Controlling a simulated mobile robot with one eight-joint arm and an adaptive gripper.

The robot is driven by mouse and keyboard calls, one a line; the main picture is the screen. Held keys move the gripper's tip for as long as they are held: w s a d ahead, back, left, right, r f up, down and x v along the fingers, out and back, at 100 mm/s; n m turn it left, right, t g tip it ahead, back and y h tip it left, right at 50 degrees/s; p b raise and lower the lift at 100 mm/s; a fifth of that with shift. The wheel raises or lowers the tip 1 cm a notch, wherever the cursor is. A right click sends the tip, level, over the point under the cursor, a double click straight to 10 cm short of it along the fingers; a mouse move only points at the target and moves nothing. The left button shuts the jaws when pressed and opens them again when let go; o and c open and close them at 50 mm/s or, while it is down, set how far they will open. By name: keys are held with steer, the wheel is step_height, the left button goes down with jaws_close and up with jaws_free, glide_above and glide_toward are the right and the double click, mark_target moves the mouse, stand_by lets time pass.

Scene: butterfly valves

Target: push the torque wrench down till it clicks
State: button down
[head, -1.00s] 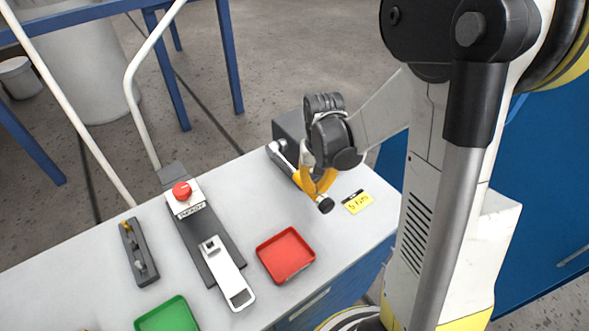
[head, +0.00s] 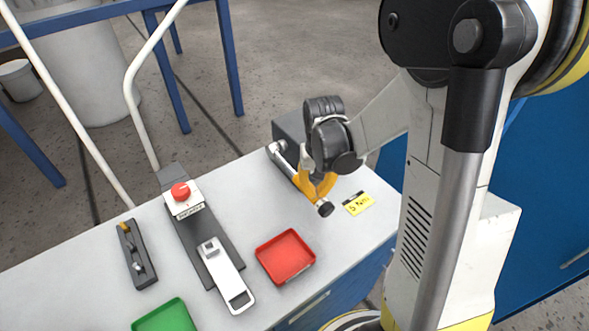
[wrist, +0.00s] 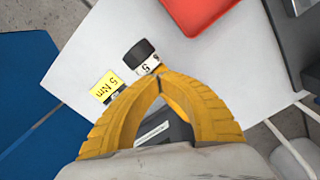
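The torque wrench (head: 283,158) is a metal bar sticking out from a dark grey block on the bench. Its near end has a black knob (head: 325,209), which also shows in the wrist view (wrist: 137,52) beside a white scale ring (wrist: 150,66). My gripper (head: 317,195) is over the handle close to the knob. In the wrist view its yellow fingers (wrist: 160,80) curve in and their tips meet just behind the scale ring. The handle under the tips is mostly hidden, so I cannot tell whether they touch it.
A yellow "5 Nm" label (head: 357,203) lies right of the knob. A red tray (head: 285,258), a green tray (head: 165,317), a red button (head: 180,192) and a white-handled clamp (head: 226,275) are to the left. The bench between the wrench and red tray is clear.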

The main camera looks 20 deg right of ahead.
steer(key=shift+f+b, duration=0.75)
steer(key=shift+f, duration=0.2)
steer(key=shift+r, duration=0.1)
steer(key=shift+r+p, duration=3.25)
steer(key=shift+r, duration=1.25)
steer(key=shift+a+b, duration=0.3)
steer(key=shift+b, duration=0.35)
steer(key=s+a+n+t+b, duration=0.3)
steer(key=s+a+t+b, duration=0.4)
steer(key=b, duration=0.6)
steer(key=shift+s+a+n, duration=0.4)
steer(key=shift+s+a, duration=0.35)
steer(key=shift+s, duration=0.25)
